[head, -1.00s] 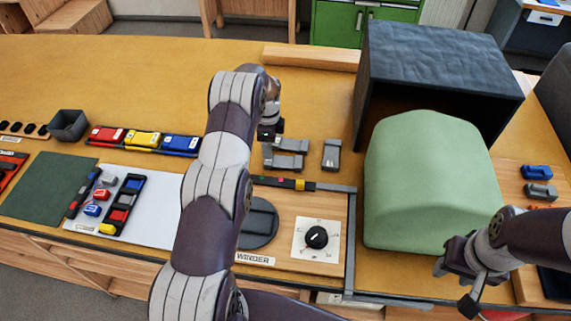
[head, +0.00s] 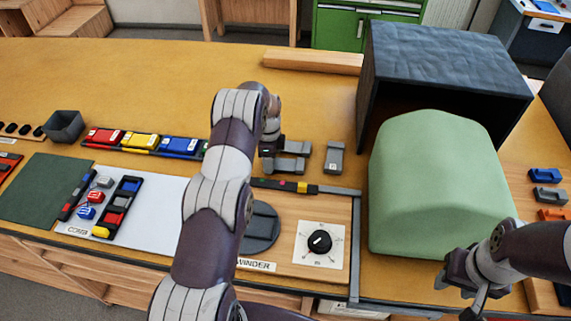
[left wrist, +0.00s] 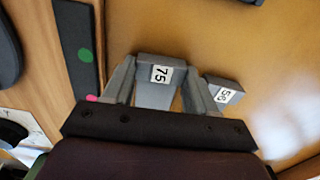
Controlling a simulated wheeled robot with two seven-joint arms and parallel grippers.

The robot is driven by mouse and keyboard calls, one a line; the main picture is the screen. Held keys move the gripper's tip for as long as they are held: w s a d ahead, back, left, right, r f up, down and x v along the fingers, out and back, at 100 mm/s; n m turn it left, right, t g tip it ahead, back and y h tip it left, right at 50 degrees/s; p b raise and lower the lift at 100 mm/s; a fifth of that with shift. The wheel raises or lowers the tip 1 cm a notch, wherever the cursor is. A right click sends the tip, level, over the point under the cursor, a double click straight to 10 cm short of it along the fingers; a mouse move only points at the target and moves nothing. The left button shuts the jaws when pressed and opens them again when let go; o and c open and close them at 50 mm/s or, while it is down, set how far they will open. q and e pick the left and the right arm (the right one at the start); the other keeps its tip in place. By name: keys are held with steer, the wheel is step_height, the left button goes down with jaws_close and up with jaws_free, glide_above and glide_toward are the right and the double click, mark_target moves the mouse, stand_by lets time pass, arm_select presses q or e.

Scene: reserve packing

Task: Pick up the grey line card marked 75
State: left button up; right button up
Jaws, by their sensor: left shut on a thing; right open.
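The grey line card marked 75 (left wrist: 155,68) lies between the fingers of my left gripper (left wrist: 155,92) in the left wrist view, its white label showing. My left gripper is shut on it, low over the wooden table. In the head view my left gripper (head: 271,152) is at the grey cards behind the winder, and my arm partly hides it. A second grey card (left wrist: 224,90), whose label seems to read 56, lies just beside the right finger in the wrist view. My right gripper (head: 461,288) is open and empty at the lower right.
Another grey piece (head: 334,157) lies to the right of my left gripper. The winder board (head: 290,215) with its dial (head: 319,242) is in front. A green rounded block (head: 435,190) and a dark open box (head: 445,65) stand on the right.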

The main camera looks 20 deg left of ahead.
arm_select(q)
steer(key=shift+r+p, duration=1.95)
steer(key=shift+r, duration=1.55)
